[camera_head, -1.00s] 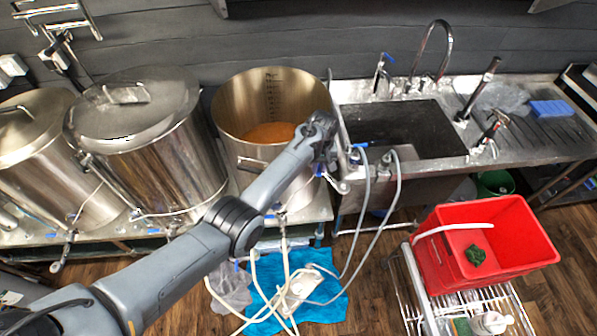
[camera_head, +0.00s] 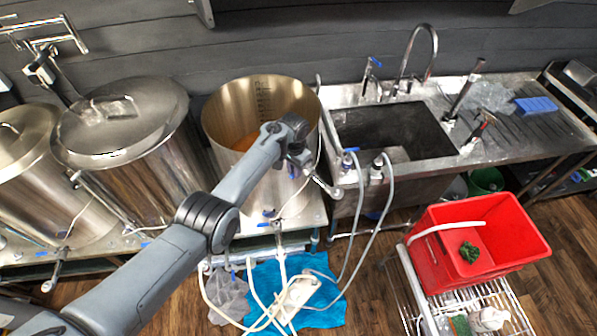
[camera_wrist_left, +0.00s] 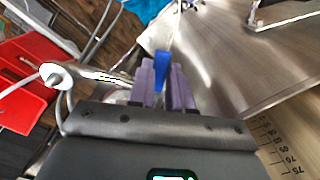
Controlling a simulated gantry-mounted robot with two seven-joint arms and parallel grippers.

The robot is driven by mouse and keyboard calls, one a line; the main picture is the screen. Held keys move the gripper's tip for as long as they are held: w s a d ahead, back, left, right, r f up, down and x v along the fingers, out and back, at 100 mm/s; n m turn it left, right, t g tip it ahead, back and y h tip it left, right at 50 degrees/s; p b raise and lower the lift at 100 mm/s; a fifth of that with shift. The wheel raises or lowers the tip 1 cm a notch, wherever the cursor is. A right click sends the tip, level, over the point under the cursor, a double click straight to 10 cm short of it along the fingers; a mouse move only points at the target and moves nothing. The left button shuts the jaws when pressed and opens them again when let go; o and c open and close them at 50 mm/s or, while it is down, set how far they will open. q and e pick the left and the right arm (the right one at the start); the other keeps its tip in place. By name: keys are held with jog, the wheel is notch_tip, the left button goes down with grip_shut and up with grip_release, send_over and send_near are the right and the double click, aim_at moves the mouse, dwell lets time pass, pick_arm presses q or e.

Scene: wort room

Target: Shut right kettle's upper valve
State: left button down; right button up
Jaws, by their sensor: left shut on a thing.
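The right kettle (camera_head: 228,140) is the open steel pot with orange-brown liquid inside. Its upper valve (camera_head: 326,188) sticks out from the right side of the wall, partly hidden by my left gripper (camera_head: 298,160). In the left wrist view, my left gripper (camera_wrist_left: 165,82) has its purple fingers on both sides of the valve's blue handle (camera_wrist_left: 162,66) and is shut on it. The kettle wall (camera_wrist_left: 215,50) is close to the right of the fingers there. In the head view the handle is hidden by the gripper. My right gripper is not in view.
A lower blue-handled valve (camera_head: 268,213) sits at the kettle's foot. Grey hoses (camera_head: 360,220) hang at the sink (camera_head: 390,130) just right of the kettle. Two lidded kettles (camera_head: 135,130) stand left. A red bin (camera_head: 470,270) sits on a wire cart at the right.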

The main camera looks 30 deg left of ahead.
pick_arm(q)
jog(key=shift+w+a+m+b, duration=0.15)
jog(key=shift+a+m+b, duration=0.15)
jog(key=shift+a+m, duration=0.35)
jog(key=shift+d+f+m, duration=0.1)
jog(key=shift+d+m, duration=0.05)
jog(key=shift+m, duration=0.1)
jog(key=c, duration=1)
grip_release()
jog(key=shift+c, duration=0.2)
notch_tip(320, 180, up, 11)
jog(key=p, duration=0.1)
